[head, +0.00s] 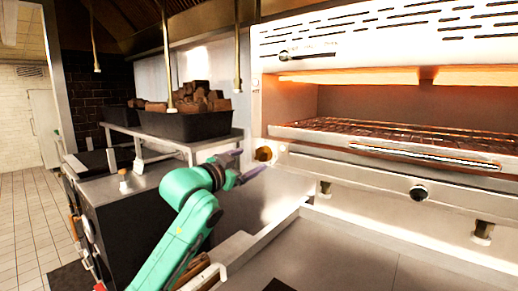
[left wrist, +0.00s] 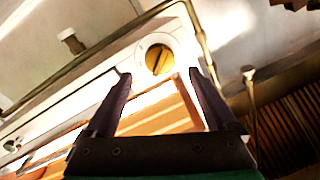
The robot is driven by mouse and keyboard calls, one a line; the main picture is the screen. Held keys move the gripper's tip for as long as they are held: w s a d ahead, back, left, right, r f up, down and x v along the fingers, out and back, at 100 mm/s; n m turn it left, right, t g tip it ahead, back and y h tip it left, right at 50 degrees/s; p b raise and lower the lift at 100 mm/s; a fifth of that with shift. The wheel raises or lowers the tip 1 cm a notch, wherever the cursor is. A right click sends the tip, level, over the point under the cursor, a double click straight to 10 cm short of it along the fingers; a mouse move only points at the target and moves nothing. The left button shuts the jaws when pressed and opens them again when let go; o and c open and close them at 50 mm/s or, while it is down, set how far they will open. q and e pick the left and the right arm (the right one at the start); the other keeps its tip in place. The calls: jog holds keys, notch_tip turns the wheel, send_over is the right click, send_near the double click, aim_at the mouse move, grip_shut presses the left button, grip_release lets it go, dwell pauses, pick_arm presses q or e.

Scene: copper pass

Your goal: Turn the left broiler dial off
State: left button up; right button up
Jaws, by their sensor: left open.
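The left broiler dial (head: 264,154) is a round brass-coloured knob at the left end of the broiler's front panel. In the left wrist view the dial (left wrist: 159,59) shows a dark bar running diagonally across its face. My left gripper (head: 253,160) has dark purple fingers and is close to the dial in the head view. In the left wrist view my left gripper (left wrist: 160,73) is open, with the dial framed just beyond and between its fingertips. I cannot tell whether the fingers touch it. My right gripper is not in view.
The broiler (head: 390,32) glows orange above its wire rack (head: 390,135). A black dial (head: 418,193) sits farther right on the panel. A black bin (head: 190,124) of dark chunks stands on a metal shelf at left. A metal counter (head: 330,250) lies below the broiler.

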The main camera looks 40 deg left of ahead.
aim_at(260, 155)
pick_arm(q)
jog(key=w, duration=0.2)
jog(key=w+p, duration=0.1)
jog(key=w, duration=0.2)
jog(key=shift+w+a+p, duration=0.3)
jog(key=shift+w+p, duration=0.05)
jog(key=shift+p, duration=0.05)
jog(key=shift+s, duration=0.1)
jog(key=shift+c, duration=1.2)
jog(key=shift+f, duration=0.1)
jog(key=c, duration=1.1)
jog(key=shift+c, duration=0.2)
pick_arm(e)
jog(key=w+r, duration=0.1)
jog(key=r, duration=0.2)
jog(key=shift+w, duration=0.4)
